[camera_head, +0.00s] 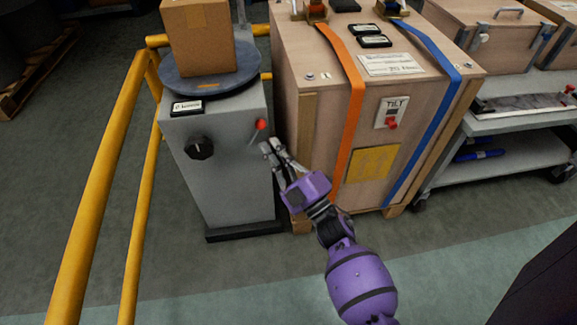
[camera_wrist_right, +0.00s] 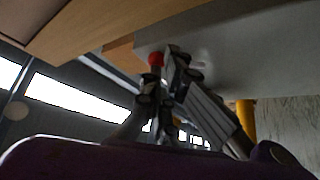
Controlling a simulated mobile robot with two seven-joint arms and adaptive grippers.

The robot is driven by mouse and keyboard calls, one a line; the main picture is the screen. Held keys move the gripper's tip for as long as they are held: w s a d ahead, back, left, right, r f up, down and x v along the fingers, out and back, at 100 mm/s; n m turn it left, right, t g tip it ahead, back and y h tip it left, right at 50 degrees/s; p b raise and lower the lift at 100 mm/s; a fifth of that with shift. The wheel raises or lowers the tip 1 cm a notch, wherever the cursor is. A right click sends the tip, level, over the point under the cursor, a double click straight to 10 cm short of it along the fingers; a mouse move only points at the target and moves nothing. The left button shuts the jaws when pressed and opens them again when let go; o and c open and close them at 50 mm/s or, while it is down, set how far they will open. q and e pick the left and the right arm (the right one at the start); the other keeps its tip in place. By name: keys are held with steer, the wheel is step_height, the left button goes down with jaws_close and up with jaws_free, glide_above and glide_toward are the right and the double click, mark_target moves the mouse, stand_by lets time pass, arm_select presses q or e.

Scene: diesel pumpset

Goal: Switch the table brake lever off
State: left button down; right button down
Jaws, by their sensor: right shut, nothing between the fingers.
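The brake lever (camera_head: 261,124) has a red ball knob and a short grey shaft. It sits at the upper right of the front face of a grey pedestal (camera_head: 215,165) that carries a round turntable (camera_head: 168,82). The knob points up and to the right. My right gripper (camera_head: 270,147) is shut and empty, just below and right of the knob. Whether it touches the lever I cannot tell. In the right wrist view the red knob (camera_wrist_right: 156,59) shows just beyond the fingers (camera_wrist_right: 170,85), which partly hide the lever. My left gripper is out of view.
A black dial (camera_head: 199,148) is left of the lever. A cardboard box (camera_head: 200,38) stands on the turntable. A strapped wooden crate (camera_head: 318,130) stands close on the right, leaving a narrow gap. Yellow railings (camera_head: 97,185) run along the left.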

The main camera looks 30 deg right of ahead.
mark_target(255, 133)
steer(key=shift+x, duration=1.3)
steer(key=shift+a+r+n+g+y+p, duration=0.1)
steer(key=shift+r+n+g+y+p, duration=0.2)
steer(key=shift+n+y+p, duration=0.15)
steer(key=shift+a+n, duration=0.1)
steer(key=shift+n, duration=0.15)
